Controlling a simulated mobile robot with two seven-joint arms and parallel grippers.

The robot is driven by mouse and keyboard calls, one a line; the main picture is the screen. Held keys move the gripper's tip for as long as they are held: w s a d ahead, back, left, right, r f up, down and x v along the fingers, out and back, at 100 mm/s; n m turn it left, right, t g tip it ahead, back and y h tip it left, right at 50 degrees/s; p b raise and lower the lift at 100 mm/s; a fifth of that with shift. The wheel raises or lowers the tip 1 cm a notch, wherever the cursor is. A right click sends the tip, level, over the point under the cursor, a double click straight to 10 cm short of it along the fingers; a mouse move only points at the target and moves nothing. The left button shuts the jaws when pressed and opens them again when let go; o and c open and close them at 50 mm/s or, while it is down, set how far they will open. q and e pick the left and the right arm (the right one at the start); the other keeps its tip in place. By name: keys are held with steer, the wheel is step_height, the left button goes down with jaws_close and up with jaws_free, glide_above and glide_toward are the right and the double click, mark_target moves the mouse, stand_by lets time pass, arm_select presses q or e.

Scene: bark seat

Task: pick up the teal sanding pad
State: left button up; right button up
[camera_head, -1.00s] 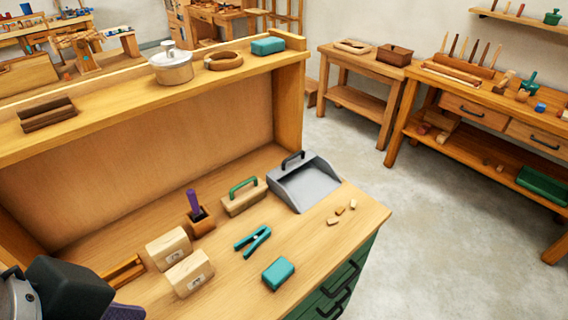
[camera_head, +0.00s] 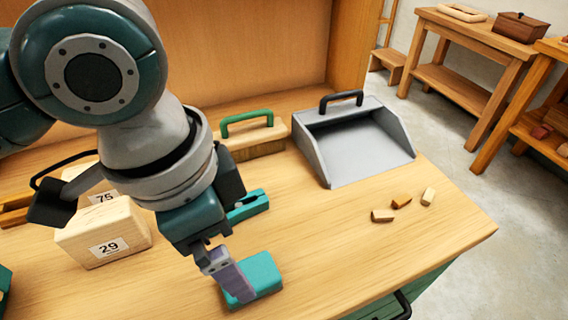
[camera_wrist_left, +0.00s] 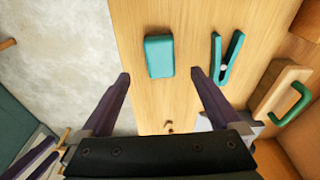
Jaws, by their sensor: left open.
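The teal sanding pad (camera_head: 264,272) lies flat on the bench top near its front edge. My left gripper (camera_head: 232,295) reaches down over it, and a purple finger covers the pad's left part in the head view. In the left wrist view the pad (camera_wrist_left: 159,56) shows between and just beyond the tips of my open left gripper (camera_wrist_left: 160,73), with nothing between the fingers. I cannot tell whether a finger touches the pad. Purple finger-like parts at the lower left of the wrist view look like my right gripper (camera_wrist_left: 32,158); its jaw state is unclear.
A teal clamp (camera_head: 248,205) lies close behind the pad. A green-handled brush (camera_head: 255,140) and a grey dustpan (camera_head: 360,150) stand farther back. Numbered wooden blocks (camera_head: 105,235) sit left. Small wood pieces (camera_head: 401,201) lie right. Bench is clear right of the pad.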

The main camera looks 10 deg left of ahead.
mark_target(248, 274)
arm_select(q)
step_height(248, 274, down, 2)
steer(key=shift+d, duration=0.1)
steer(key=f, duration=0.1)
steer(key=f+b, duration=0.1)
steer(key=f, duration=0.1)
steer(key=w+d+f, duration=0.1)
steer(key=f, duration=0.1)
steer(key=shift+c, duration=0.2)
steer(key=c, duration=1.5)
steer(key=shift+r, duration=0.1)
step_height(248, 274, up, 20)
steer(key=p, duration=0.3)
steer(key=shift+p, duration=0.35)
